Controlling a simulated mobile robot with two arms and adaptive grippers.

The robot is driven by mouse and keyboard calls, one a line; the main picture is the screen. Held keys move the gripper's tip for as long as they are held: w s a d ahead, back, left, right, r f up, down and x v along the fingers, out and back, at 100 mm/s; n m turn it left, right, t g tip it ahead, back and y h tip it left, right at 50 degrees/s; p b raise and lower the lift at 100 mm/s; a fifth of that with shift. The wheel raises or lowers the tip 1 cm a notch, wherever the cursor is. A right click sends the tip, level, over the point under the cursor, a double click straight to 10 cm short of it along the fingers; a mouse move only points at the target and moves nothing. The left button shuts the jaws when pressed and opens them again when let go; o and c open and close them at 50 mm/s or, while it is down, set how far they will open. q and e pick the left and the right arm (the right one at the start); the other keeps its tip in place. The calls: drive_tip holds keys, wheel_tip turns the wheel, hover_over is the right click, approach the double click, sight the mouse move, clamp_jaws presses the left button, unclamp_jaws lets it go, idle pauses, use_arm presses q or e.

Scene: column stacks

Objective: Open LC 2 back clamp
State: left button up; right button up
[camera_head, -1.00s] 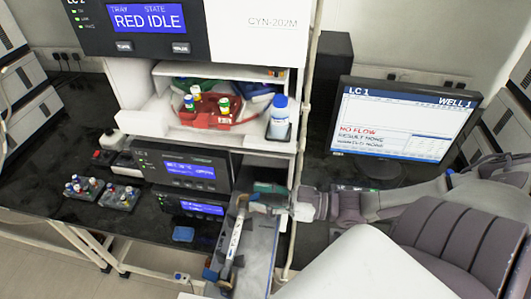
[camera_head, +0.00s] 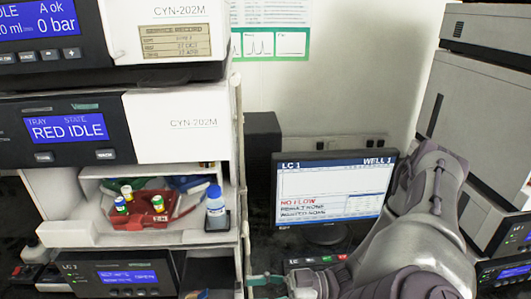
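The back clamp is not clearly visible. A small teal-green piece (camera_head: 264,281) shows at the bottom edge, just left of my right gripper (camera_head: 283,287). The open column compartment below it is out of frame. My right arm comes in from the right, and its gripper is cut off by the bottom edge, so its fingers and any contact are hard to make out. My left gripper is not in view.
A monitor (camera_head: 330,185) headed LC 1 stands behind my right arm. A sampler reading RED IDLE (camera_head: 65,128) sits above a bay with a red vial tray (camera_head: 150,212) and a blue-capped bottle (camera_head: 216,205). Another grey stack (camera_head: 470,120) stands at the right.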

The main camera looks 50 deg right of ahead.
drive_tip(key=shift+v, duration=0.85)
